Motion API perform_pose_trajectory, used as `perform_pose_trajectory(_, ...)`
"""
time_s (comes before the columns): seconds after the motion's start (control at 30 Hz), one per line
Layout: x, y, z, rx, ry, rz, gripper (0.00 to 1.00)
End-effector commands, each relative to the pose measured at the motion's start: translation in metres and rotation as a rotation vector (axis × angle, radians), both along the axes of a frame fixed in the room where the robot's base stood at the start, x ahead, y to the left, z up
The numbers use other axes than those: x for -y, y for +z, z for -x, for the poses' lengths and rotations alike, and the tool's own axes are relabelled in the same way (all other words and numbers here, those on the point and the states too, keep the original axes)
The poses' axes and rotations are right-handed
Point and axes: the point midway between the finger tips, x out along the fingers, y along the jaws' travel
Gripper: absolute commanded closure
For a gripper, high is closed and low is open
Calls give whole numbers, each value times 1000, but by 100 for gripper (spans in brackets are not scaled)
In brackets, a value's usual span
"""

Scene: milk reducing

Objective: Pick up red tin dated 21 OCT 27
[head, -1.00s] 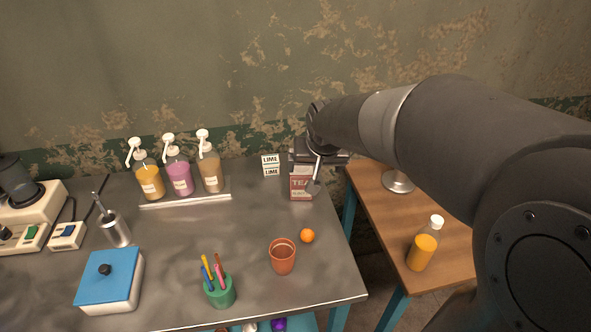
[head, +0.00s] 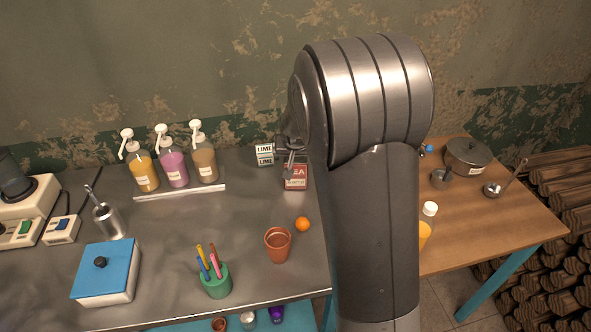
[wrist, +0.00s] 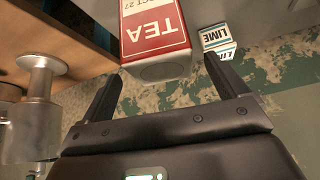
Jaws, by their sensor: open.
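The red tin (head: 296,182) with a TEA label stands at the back right of the grey metal table, partly hidden by my arm in the head view. In the wrist view the tin (wrist: 152,32) appears upside down, with part of a date ending "CT 27" at the picture's top edge; the rest of the date is cut off. My gripper (wrist: 168,66) is open and empty, its two fingers pointing toward the tin. The tin's end shows between the fingertips in the picture, seemingly beyond them. In the head view my gripper is mostly hidden behind my arm.
White LIME cartons (head: 265,155) stand close left of the tin. Pump bottles (head: 173,170) stand on a tray further left. An orange (head: 302,224) and terracotta cup (head: 278,245) are in front. A wooden table (head: 490,225) with a pot (head: 467,156) stands right.

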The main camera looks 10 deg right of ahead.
Motion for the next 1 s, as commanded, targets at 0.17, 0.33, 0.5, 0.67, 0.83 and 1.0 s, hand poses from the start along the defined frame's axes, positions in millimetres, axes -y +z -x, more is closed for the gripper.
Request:
perform_pose_trajectory(0.17,1,-11,-5,-3,-1,0,9)
perform_pose_trajectory(0.33,2,-32,-17,-4,0,1,9)
perform_pose_trajectory(0.5,4,-45,-26,-2,-1,0,9)
perform_pose_trajectory(0.67,4,-47,-27,-1,0,0,9)
perform_pose_trajectory(0.83,4,-47,-27,-1,0,0,12)
perform_pose_trajectory(1.0,4,-47,-27,-1,0,0,26)
